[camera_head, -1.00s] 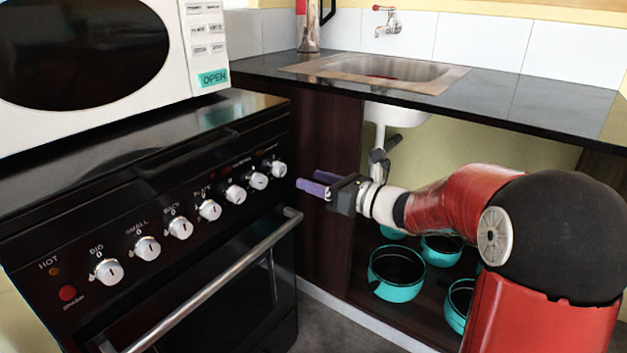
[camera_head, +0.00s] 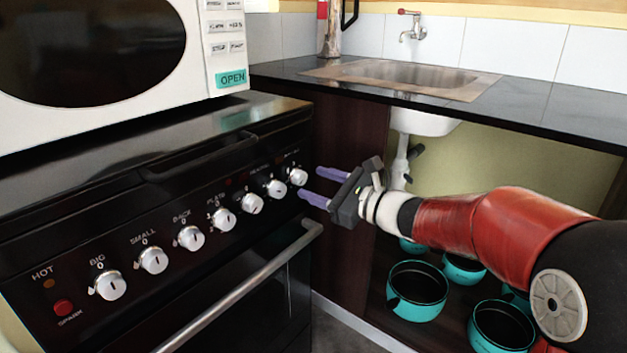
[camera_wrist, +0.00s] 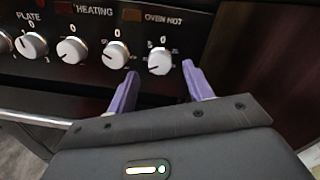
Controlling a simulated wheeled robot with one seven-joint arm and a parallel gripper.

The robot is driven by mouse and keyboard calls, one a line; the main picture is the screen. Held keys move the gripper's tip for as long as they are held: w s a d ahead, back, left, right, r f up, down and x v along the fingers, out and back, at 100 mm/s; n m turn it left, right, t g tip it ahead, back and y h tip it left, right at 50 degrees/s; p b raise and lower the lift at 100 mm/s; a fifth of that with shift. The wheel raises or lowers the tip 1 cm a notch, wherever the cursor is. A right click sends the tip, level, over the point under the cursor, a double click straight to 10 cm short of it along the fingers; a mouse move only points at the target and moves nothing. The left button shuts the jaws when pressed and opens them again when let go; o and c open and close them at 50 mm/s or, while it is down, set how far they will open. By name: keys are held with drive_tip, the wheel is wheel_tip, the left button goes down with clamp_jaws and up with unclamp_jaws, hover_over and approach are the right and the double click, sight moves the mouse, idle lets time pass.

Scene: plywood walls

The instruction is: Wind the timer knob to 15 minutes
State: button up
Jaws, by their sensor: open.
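The black stove (camera_head: 150,215) has a row of silver knobs on its front panel. The rightmost knob (camera_head: 298,176) appears to be the timer knob; its scale is too small to read clearly. In the wrist view this knob (camera_wrist: 160,61) lies between and just beyond the tips of my purple fingers. My gripper (camera_head: 310,182) is open and empty in front of the knob, with one finger above and one below it in the head view. The wrist view also shows my gripper (camera_wrist: 159,73) with a finger to each side of the knob, with no contact visible.
Another knob (camera_wrist: 116,55) sits close left of my left finger in the wrist view. The oven handle (camera_head: 245,285) runs below the panel. The dark cabinet side (camera_head: 345,130) stands close right. A microwave (camera_head: 215,50) sits on the stove; teal pots (camera_head: 418,290) stand under the sink.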

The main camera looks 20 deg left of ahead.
drive_tip(key=shift+x, duration=1.4)
drive_tip(key=c, duration=1)
drive_tip(key=shift+o, duration=0.2)
drive_tip(key=o, duration=1)
drive_tip(key=shift+c, duration=0.2)
drive_tip(key=v, duration=0.8)
